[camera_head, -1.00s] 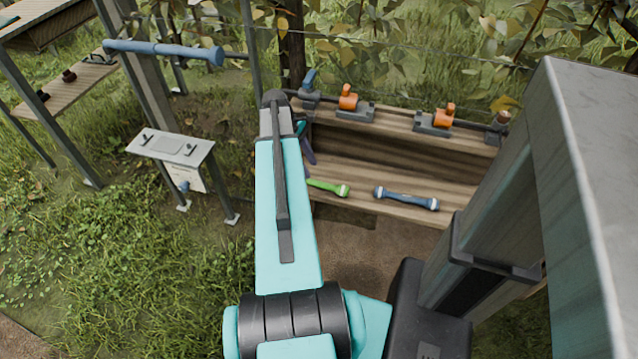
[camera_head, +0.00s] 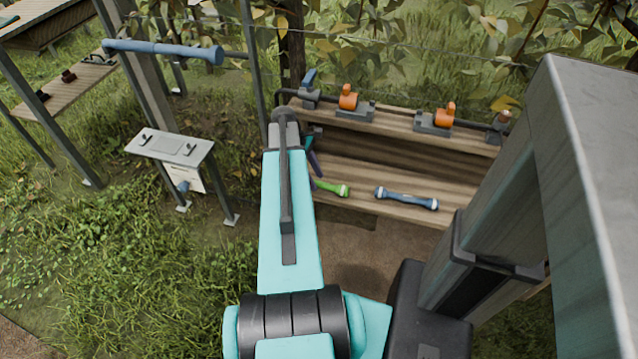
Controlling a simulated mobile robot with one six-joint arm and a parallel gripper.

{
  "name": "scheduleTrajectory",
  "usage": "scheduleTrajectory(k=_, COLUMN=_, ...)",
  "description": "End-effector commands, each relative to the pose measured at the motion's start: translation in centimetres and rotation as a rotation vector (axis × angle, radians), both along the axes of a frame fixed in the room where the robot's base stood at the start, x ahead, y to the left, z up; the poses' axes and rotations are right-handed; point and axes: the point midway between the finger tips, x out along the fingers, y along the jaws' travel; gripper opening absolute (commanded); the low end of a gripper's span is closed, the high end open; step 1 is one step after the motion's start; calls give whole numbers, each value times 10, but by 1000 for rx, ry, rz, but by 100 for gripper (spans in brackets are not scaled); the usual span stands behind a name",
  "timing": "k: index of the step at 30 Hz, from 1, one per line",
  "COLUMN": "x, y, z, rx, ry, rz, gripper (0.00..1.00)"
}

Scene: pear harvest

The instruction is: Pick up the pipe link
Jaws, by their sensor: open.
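Two short pipe links lie on the lower wooden shelf. One is green with pale ends (camera_head: 332,188), near the shelf's left part; its left end is partly covered by my arm and gripper. The other is blue with pale ends (camera_head: 407,199) and lies fully in view to the right, apart from the green one. My gripper (camera_head: 314,160) shows only in part, as a dark teal and purple piece beside the end of my arm, just above the green link in the picture. It is open. Its fingertips are mostly hidden, and I cannot tell whether it touches the green link.
The upper shelf (camera_head: 390,125) carries a dark pipe with orange-handled clamps (camera_head: 347,98). A small grey stand (camera_head: 172,147) is at the left, below a horizontal blue pipe (camera_head: 165,50). Wires and foliage hang behind the shelves. Grass is open at lower left.

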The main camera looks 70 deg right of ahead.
Motion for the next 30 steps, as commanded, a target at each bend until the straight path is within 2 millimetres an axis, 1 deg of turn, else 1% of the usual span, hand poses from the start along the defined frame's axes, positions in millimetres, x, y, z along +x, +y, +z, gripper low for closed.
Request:
scheduleTrajectory(k=1, x=-2, y=0, z=-6, rx=0, ry=0, rz=0, gripper=40)
scheduleTrajectory(k=3, x=-4, y=0, z=-10, rx=-1, ry=0, rz=0, gripper=40)
scheduleTrajectory(k=6, x=-5, y=0, z=-13, rx=-1, ry=0, rz=0, gripper=40)
scheduleTrajectory(k=22, x=-6, y=0, z=-13, rx=-1, ry=0, rz=-1, gripper=40)
scheduleTrajectory(k=23, x=-6, y=0, z=-13, rx=-1, ry=0, rz=-1, gripper=37)
scheduleTrajectory(k=27, x=-6, y=0, z=-13, rx=-1, ry=0, rz=-1, gripper=14)
scheduleTrajectory(k=29, x=-6, y=0, z=-13, rx=-1, ry=0, rz=-1, gripper=3)
scheduleTrajectory(k=30, x=-6, y=0, z=-13, rx=-1, ry=0, rz=-1, gripper=0)
